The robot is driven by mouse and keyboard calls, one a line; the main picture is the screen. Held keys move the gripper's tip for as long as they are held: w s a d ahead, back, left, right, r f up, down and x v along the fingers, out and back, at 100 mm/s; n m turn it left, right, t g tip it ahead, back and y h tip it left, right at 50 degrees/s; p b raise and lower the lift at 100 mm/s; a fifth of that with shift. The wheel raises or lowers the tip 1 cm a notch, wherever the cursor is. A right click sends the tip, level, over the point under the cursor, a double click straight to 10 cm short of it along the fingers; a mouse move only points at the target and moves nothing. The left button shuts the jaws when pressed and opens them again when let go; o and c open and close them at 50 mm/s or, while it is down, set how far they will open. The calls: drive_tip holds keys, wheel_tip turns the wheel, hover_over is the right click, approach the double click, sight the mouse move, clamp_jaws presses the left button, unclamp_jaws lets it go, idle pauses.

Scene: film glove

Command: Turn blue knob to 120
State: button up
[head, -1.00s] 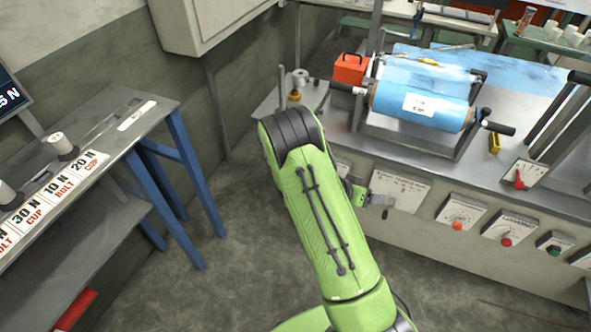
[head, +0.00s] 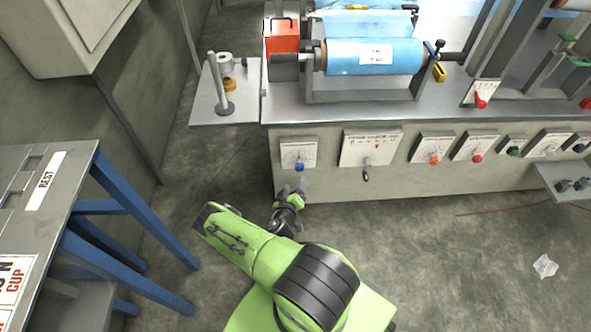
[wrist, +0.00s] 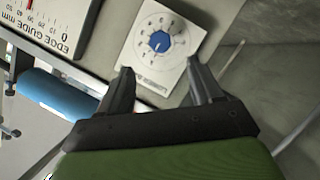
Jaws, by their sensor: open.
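The blue knob (head: 299,165) sits on a white dial plate (head: 299,148) at the left end of the machine's front panel in the head view. In the wrist view the blue knob (wrist: 160,41) is on the same plate with marks around it, too small to read. My gripper (head: 292,188) is just below and in front of the knob in the head view. In the wrist view my gripper (wrist: 160,82) is open and empty, its two fingers apart. The knob shows beyond the gap between the fingertips, with no contact visible.
To the right on the panel are a large dial plate with a dark handle (head: 366,175), an orange knob (head: 434,159) and a red knob (head: 477,157). A blue film roll (head: 340,58) lies above. A blue-legged table (head: 130,205) stands at left.

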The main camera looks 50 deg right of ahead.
sight(299, 170)
drive_tip(key=b+x, duration=0.4)
drive_tip(key=x, duration=0.7)
drive_tip(key=shift+w+d+f+b, duration=0.2)
drive_tip(key=shift+d+b, duration=0.1)
drive_tip(key=shift+b, duration=0.1)
drive_tip(key=shift+c, duration=0.3)
drive_tip(key=shift+s, duration=0.1)
drive_tip(key=c, duration=1)
